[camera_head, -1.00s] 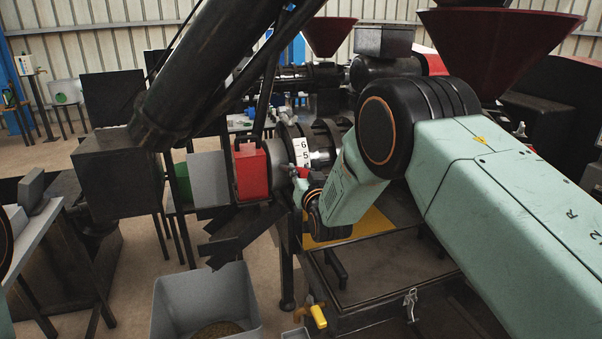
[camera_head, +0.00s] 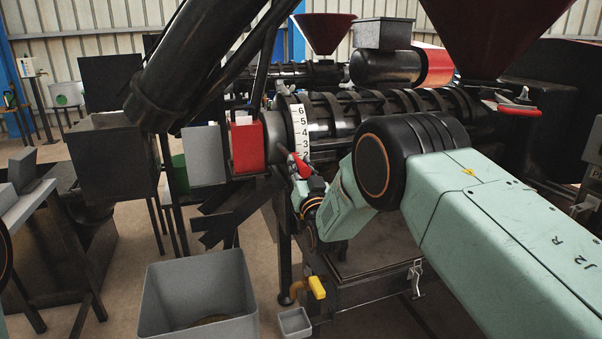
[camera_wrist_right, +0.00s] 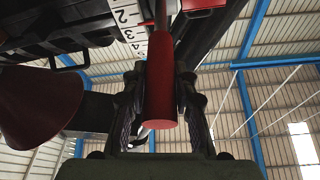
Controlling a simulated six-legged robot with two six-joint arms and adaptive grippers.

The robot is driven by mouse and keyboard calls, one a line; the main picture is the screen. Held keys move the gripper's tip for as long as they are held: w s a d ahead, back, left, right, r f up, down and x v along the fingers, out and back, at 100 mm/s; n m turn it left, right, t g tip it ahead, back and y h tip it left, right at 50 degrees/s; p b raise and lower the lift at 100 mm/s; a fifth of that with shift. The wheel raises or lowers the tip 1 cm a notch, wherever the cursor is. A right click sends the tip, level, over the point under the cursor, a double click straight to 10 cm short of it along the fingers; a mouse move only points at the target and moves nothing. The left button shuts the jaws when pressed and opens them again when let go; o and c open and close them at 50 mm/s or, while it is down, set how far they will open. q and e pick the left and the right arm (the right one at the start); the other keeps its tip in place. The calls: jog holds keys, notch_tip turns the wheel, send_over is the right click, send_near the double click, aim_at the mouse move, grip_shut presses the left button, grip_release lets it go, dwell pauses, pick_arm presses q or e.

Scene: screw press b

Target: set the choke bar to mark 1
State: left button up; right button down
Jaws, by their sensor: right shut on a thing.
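The choke bar's red handle (camera_head: 300,166) stands at the lower end of the white number scale (camera_head: 301,128) on the press. In the head view the marks 6 to 2 show, and the handle is close below the 2. My left gripper is out of view.
A red box (camera_head: 248,146) is just left of the scale. A grey bin (camera_head: 200,292) stands on the floor below, beside a small grey tray (camera_head: 295,322). A yellow-handled valve (camera_head: 317,287) sticks out under the press. The ribbed press barrel (camera_head: 375,108) runs behind my right arm.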

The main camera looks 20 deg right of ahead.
notch_tip(320, 180, down, 7)
jog(key=t+b, duration=0.2)
jog(key=b, duration=0.7)
jog(key=shift+w+r+t, duration=0.15)
jog(key=shift+w+t, duration=0.1)
jog(key=shift+t, duration=0.05)
jog(key=shift+b, duration=0.3)
jog(key=c, duration=1.5)
grip_release()
jog(key=o, duration=0.4)
jog(key=shift+w+f, duration=0.2)
jog(key=shift+o, duration=0.2)
jog(key=v, duration=0.7)
jog(key=shift+s, duration=0.4)
